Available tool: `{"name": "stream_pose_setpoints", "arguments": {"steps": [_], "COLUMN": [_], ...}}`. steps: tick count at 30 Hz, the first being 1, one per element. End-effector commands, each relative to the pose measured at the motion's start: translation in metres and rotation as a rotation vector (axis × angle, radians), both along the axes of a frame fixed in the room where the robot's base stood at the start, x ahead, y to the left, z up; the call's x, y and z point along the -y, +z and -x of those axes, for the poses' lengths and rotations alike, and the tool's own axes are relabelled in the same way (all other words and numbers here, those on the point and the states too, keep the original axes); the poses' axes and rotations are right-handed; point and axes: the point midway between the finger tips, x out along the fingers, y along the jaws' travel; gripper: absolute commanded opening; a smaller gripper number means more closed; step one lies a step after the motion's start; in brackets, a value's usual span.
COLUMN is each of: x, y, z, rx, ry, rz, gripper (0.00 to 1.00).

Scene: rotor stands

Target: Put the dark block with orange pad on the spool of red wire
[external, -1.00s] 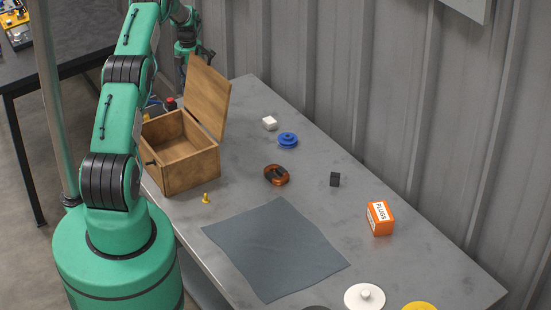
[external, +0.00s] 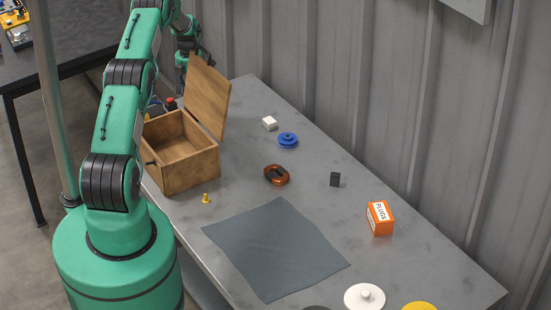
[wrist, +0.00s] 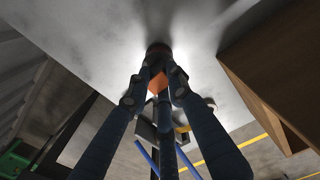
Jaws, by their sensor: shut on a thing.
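My gripper (wrist: 158,76) has its fingers closed together in the wrist view, with an orange patch between the tips that looks like the pad of the dark block (wrist: 157,83). Just past the tips is a dark round thing with a reddish tint (wrist: 158,50); I cannot tell whether the block touches it. In the external view a small dark thing with a red top (external: 171,104), apparently the spool of red wire, stands behind the wooden box, partly hidden. My gripper (external: 181,86) is above that area, its tips hidden behind the box.
The open wooden box (external: 190,165) with its raised lid stands close to my gripper. A copper-coloured coil (external: 277,175), blue spool (external: 287,140), white block (external: 269,123), black cube (external: 335,180), yellow piece (external: 206,198) and orange PLUGS box (external: 380,218) lie apart. A grey mat (external: 276,250) is flat.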

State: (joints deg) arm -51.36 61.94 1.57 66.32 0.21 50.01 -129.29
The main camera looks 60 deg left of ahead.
Motion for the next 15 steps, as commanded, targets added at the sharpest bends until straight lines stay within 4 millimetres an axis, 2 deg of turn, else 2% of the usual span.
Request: {"name": "stream_pose_setpoints", "arguments": {"steps": [1, 3, 4, 15], "x": [0.0001, 0.0001, 0.0001, 0.0], "y": [-0.0011, -0.0008, -0.0007, 0.0012], "z": [0.0, 0.0001, 0.0, 0.0], "rx": [0.0, 0.0, 0.0, 0.0], "ry": [0.0, 0.0, 0.0, 0.0], "rz": [0.0, 0.0, 0.0, 0.0], "gripper": [0.24, 0.38, 0.39, 0.39]}}
